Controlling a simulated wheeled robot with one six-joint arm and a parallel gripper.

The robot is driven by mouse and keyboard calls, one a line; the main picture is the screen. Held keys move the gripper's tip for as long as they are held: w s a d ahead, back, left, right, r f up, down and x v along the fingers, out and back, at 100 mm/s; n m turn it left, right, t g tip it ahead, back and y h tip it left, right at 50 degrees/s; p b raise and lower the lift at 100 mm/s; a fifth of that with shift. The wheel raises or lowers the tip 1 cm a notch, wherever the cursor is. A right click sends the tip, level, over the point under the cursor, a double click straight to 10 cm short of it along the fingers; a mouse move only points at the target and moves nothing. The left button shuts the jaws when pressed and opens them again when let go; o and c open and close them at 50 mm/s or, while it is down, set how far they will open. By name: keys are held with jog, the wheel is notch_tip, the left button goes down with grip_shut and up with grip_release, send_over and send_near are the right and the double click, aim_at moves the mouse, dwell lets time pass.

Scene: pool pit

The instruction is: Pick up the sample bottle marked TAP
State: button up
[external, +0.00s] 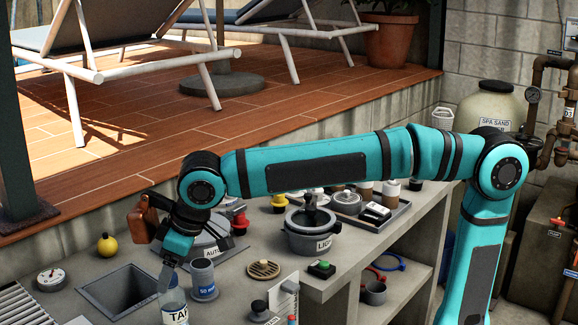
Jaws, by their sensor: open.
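The sample bottle marked TAP (174,312) stands at the bottom edge of the picture, at the front of the grey counter. Its label reads TAP and its lower part is cut off by the frame. My gripper (168,274) points down at the top of this bottle, with its fingers at the bottle's neck. The fingers are small and partly hidden by the wrist, and I cannot tell whether they touch the bottle. The gripper is open.
A square opening (118,291) lies left of the bottle. A blue-grey cup (203,279) stands close on its right. A round drain grate (263,269), a green button box (321,268) and a pot marked LIGHT (309,238) stand further right. A yellow ball-shaped item (106,245) sits behind the opening.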

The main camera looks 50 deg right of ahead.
aim_at(172, 303)
jog(key=x, duration=0.5)
jog(key=shift+c, duration=0.4)
jog(key=shift+s, duration=0.1)
jog(key=c, duration=1.3)
